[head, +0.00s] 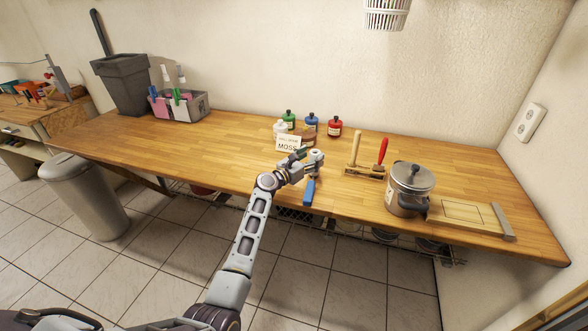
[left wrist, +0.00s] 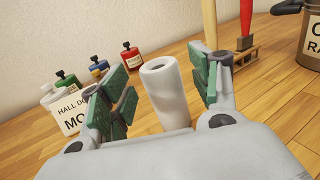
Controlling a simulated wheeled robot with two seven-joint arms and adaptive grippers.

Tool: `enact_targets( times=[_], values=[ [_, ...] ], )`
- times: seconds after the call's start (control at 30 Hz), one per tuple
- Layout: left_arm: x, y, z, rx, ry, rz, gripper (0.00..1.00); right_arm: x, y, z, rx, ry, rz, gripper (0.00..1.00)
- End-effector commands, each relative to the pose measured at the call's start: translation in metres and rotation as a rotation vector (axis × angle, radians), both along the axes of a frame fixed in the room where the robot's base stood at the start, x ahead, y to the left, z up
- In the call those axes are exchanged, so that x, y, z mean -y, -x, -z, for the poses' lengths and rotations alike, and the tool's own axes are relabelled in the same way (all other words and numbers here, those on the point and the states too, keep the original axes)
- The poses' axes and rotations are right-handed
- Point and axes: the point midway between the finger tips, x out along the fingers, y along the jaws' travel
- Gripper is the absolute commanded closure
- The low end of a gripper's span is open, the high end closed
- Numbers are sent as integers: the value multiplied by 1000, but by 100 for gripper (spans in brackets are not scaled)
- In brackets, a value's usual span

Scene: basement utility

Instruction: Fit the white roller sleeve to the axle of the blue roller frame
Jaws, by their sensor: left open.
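The white roller sleeve (left wrist: 165,95) stands upright between the spread fingers of my left gripper (left wrist: 160,95), with its open top end showing. There is a gap on each side of it. In the head view the sleeve (head: 317,156) shows beside the fingertips of my left gripper (head: 306,155), near the front edge of the bench. The blue handle of the roller frame (head: 309,191) lies just in front of it, close to the bench edge. The frame's axle is hidden, and I cannot tell how the sleeve and axle relate. My right gripper is out of view.
A label card (head: 288,144) and several paint bottles (head: 335,127) stand behind. A wooden rack (head: 365,172) with two upright handles, a metal pot (head: 409,189) and a wooden board (head: 464,214) are to the right.

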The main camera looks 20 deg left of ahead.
Motion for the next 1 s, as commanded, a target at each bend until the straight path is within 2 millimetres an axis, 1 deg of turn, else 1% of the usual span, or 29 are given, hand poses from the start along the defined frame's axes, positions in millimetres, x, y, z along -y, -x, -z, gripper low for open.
enact_targets(
  times=[0.7, 1.0],
  values=[
    [-31, 62, 0, 0, -1, -2, 38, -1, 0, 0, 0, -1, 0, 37],
    [-39, 81, 0, 0, -1, -1, 38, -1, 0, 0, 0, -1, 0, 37]
  ],
)
